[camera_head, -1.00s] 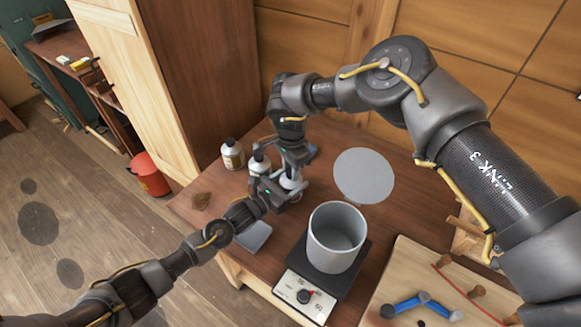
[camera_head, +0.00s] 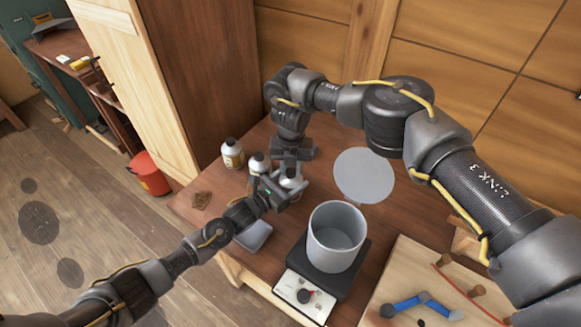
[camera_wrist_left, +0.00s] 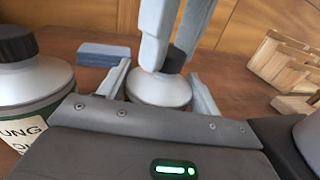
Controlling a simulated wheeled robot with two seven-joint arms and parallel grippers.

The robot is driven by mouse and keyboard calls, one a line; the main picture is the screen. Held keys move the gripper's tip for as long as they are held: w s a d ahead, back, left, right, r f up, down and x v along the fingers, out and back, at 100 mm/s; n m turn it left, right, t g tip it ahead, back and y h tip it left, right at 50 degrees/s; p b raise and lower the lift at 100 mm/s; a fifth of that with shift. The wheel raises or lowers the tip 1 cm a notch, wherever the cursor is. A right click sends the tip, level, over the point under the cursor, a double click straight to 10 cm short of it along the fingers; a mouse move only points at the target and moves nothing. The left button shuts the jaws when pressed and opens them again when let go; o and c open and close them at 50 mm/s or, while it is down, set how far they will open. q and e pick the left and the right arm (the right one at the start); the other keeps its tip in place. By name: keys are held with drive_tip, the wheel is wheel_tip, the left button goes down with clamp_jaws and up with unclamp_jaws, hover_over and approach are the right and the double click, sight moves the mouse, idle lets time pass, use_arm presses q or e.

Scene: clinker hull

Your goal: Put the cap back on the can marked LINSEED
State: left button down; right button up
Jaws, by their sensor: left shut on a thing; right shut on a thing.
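My left gripper (camera_head: 290,190) is shut around a pale can (camera_head: 289,174), which stands between its fingers; the can's shoulder shows in the left wrist view (camera_wrist_left: 158,90). Its label is hidden, so I cannot read its marking. My right gripper (camera_head: 290,160) points down from above, directly over this can. In the left wrist view its two pale fingers are shut on a black cap (camera_wrist_left: 175,60), partly hidden by the nearer finger. The cap is at the top of the can's shoulder. I cannot tell whether it is fully seated.
Two other capped cans (camera_head: 232,154) (camera_head: 258,163) stand to the left; the near one in the wrist view has a label ending "UNG" (camera_wrist_left: 22,138). A grey pot (camera_head: 336,240) stands on a hotplate (camera_head: 302,296). A grey disc (camera_head: 364,175) lies behind it.

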drive_tip(key=m, duration=0.6)
use_arm(q)
drive_tip(key=shift+s+d, duration=0.1)
use_arm(e)
drive_tip(key=m, duration=0.5)
drive_tip(key=shift+w+m, duration=0.15)
drive_tip(key=shift+m, duration=0.25)
drive_tip(key=o, duration=1.1)
drive_tip(key=shift+r, duration=2.25)
drive_tip(key=shift+c, duration=0.3)
